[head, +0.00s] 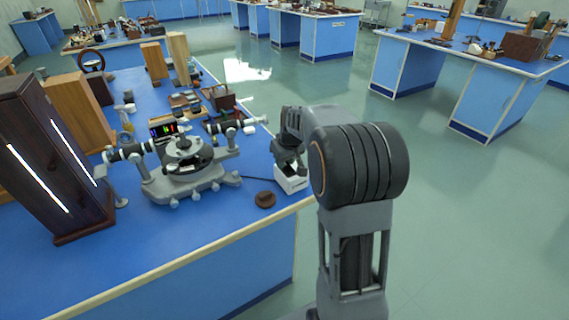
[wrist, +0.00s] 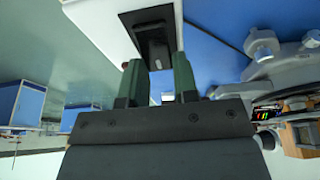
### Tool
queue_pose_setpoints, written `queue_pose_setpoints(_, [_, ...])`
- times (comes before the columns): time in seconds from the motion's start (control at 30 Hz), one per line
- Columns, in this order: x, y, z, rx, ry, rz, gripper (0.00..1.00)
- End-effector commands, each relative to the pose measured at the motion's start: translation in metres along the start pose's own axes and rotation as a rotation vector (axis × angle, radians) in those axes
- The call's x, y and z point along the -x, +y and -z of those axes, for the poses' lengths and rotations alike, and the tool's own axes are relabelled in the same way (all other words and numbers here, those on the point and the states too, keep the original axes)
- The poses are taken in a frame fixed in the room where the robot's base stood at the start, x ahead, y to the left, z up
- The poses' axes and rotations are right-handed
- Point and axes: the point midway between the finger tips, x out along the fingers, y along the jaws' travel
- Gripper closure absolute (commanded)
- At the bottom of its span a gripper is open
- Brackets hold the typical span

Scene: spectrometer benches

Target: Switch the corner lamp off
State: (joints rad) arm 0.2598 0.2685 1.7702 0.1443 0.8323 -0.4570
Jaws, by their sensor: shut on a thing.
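A white box (head: 291,182) with a black switch on top stands at the near right corner of the blue bench. In the wrist view the white box (wrist: 105,20) and its black switch (wrist: 150,30) fill the top middle. My gripper (head: 290,163) is over the box; in the wrist view its green fingers (wrist: 158,78) are on either side of the switch's dark lower part, shut on it. The fingertip contact is partly hidden. A tall dark wooden case (head: 30,150) at the bench's left shows two glowing slits; I cannot tell whether it is the corner lamp.
A grey spectrometer (head: 185,165) stands left of my gripper. A small brown round piece (head: 265,199) lies near the front edge (head: 200,255). Wooden blocks and small items crowd the back of the bench. Open floor (head: 450,210) lies to the right.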

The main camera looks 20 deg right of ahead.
Motion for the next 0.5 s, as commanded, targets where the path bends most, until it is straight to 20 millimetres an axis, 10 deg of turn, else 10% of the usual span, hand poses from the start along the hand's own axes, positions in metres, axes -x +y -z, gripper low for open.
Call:
queue_pose_setpoints(0.13, [0.0005, 0.0000, 0.0006, 0.000, 0.001, 0.000, 0.96])
queue_pose_setpoints(0.17, [0.0005, 0.0000, 0.0006, 0.000, 0.001, 0.000, 0.71])
queue_pose_setpoints(0.5, [0.0002, 0.0002, 0.0003, 0.000, -0.001, 0.000, 0.47])
